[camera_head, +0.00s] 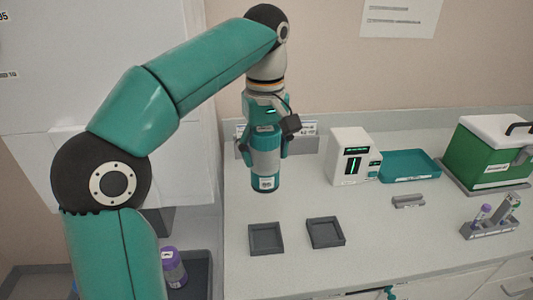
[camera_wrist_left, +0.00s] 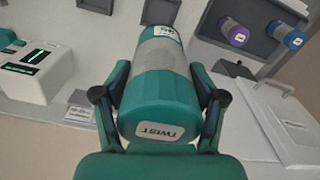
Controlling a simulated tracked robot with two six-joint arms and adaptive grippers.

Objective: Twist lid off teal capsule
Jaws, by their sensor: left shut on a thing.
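The teal capsule (camera_head: 265,162) has a grey middle band and teal ends, and hangs upright below my left gripper (camera_head: 265,145) over the bench. In the left wrist view its near teal end, the lid (camera_wrist_left: 158,108), bears a TWIST label and sits between the two fingers of my left gripper (camera_wrist_left: 160,104). The fingers are shut on this end. The grey body and far teal end stretch away beyond it, and I see no gap between lid and body. Whether the bottom touches the bench is unclear. My right gripper is not visible.
Two dark square trays (camera_head: 266,238) (camera_head: 325,232) lie empty in front. A white device (camera_head: 352,155), teal tray (camera_head: 410,165) and green box (camera_head: 495,150) stand right. A grey rack (camera_head: 490,230) holds tubes. A purple-lidded capsule (camera_head: 172,266) stands lower left.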

